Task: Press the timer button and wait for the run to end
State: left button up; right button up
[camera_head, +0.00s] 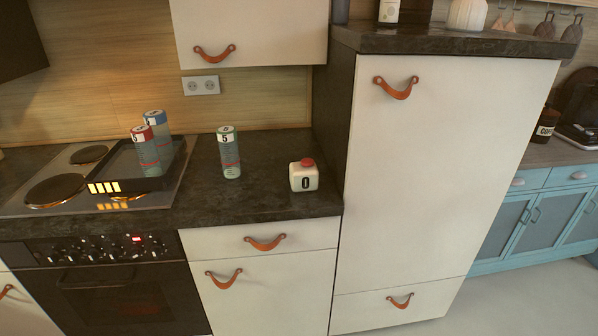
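The timer (304,184) is a small white block with a dark "0" on its front. It stands near the right end of the dark counter, beside the tall cabinet. A red button (307,162) sits on its top. Neither of my grippers shows in the head view, and nothing touches the timer or its button.
A can (229,155) stands left of the timer. A red-topped can (146,152) and a blue-topped can (157,128) stand in a dark tray (128,185) with lit yellow bars, over the hob (60,180). The tall white cabinet (430,170) rises right of the timer.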

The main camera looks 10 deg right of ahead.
aim_at(306, 162)
jog(key=k, duration=0.55)
jog(key=u, duration=0.45)
jog(key=i, duration=1.2)
jog(key=u, duration=0.2)
